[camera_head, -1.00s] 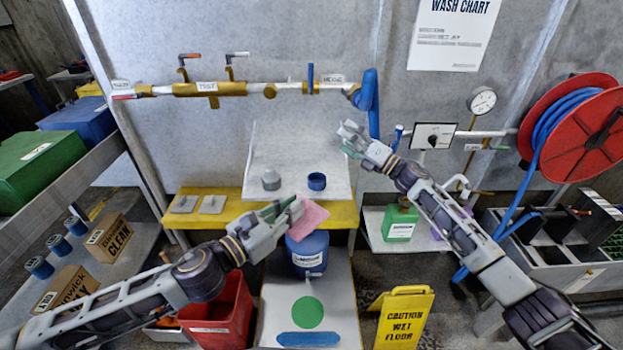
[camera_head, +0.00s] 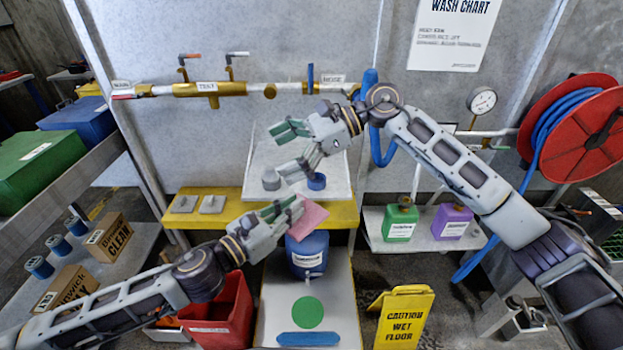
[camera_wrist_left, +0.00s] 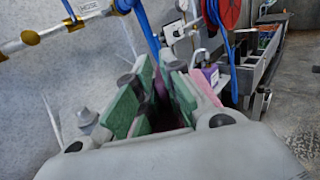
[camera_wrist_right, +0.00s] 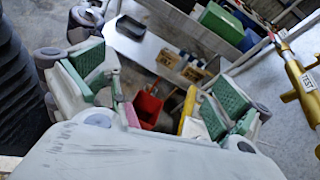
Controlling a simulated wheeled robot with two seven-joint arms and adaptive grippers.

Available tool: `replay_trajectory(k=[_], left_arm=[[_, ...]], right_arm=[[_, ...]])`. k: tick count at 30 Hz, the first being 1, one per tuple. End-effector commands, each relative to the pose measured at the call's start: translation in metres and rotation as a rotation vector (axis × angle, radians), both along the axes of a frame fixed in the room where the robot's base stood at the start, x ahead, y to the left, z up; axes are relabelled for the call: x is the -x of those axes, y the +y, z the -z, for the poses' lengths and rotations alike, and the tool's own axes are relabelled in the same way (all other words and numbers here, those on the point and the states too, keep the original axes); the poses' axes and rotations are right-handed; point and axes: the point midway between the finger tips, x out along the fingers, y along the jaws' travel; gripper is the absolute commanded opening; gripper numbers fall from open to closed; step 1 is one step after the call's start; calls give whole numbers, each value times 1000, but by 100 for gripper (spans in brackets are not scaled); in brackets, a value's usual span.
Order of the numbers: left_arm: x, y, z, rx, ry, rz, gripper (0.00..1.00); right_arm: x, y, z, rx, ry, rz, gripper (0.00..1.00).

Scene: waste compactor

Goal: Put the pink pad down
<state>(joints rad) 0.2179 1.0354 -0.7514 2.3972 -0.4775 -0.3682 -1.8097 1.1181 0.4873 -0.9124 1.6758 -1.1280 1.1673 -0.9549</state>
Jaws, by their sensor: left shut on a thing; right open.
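The pink pad (camera_head: 311,218) is in the jaws of my left gripper (camera_head: 286,211), tilted, above the blue drum and in front of the yellow shelf. It shows partly behind the fingers in the left wrist view (camera_wrist_left: 209,92). My left gripper is shut on it. My right gripper (camera_head: 285,150) is open and empty, above and behind the left one, in front of the white sheet. A pink strip, likely the pad's edge, shows beside a finger in the right wrist view (camera_wrist_right: 131,115).
Below are a blue drum (camera_head: 307,256), a red bin (camera_head: 222,318) and a yellow floor sign (camera_head: 404,318).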

Motion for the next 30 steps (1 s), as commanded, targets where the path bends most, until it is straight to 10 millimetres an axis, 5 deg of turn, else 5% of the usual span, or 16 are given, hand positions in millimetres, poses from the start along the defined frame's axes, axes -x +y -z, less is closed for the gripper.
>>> replay_trajectory(k=[12,21,30], left_arm=[[0,0,0,0,0,0,0],[0,0,0,0,0,0,0],[0,0,0,0,0,0,0]], right_arm=[[44,-18,28,450,-414,-202,100],[47,-49,32,755,-661,-268,100],[45,-64,29,876,-749,-276,100]])
